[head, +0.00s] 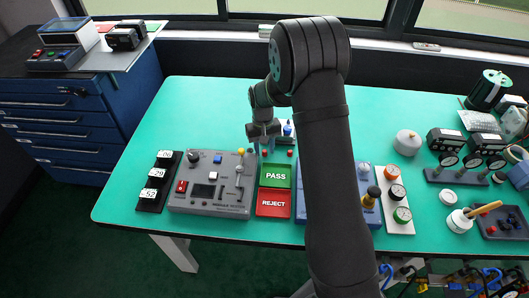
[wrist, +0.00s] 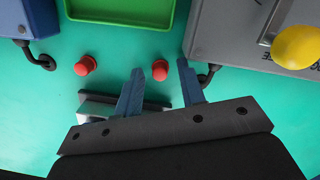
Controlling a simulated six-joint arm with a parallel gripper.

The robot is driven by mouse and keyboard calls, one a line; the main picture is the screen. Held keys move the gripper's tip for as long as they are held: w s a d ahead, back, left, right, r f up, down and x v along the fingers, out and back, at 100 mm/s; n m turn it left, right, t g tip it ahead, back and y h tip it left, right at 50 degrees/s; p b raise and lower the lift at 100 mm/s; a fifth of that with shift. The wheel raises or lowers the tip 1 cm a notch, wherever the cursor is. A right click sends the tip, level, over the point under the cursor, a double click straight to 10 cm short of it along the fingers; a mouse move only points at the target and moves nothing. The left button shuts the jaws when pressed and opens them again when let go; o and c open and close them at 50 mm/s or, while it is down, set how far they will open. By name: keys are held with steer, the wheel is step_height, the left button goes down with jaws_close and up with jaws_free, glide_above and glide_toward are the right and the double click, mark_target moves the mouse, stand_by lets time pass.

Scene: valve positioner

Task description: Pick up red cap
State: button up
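Two small red caps stand on the green table just behind the PASS tray. In the wrist view, one red cap (wrist: 160,70) lies between my gripper's fingertips as pictured, with gaps on both sides. The other red cap (wrist: 86,66) is to the left, outside the fingers. In the head view the caps show as small red dots, one on the left (head: 265,153) and one on the right (head: 290,153). My gripper (wrist: 161,70) is open and empty, pointing down over this spot; it also shows in the head view (head: 264,144). Its exact height over the cap is unclear.
The green PASS tray (head: 276,166) and red REJECT tray (head: 273,214) lie in front. A grey tester (head: 215,206) with a yellow knob (wrist: 298,46) stands close on the left in the head view. A blue unit (head: 340,216) is partly hidden behind my arm.

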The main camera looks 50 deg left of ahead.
mark_target(265, 151)
jaws_close()
steer(key=shift+r, duration=0.1)
steer(key=shift+r, duration=0.5)
step_height(265, 151, up, 3)
steer(key=shift+f, duration=0.2)
steer(key=w+d+r, duration=0.6)
steer(key=d+r, duration=0.1)
steer(key=d, duration=0.2)
steer(key=w+a+n+t, duration=0.1)
steer(key=w+a+n, duration=0.1)
steer(key=a+n, duration=0.6)
steer(key=w+a+n+t+y, duration=0.1)
steer(key=a+n, duration=0.8)
steer(key=n, duration=0.6)
steer(key=shift+w+r+n, duration=0.35)
steer(key=shift+r+n, duration=0.05)
steer(key=shift+r, duration=0.05)
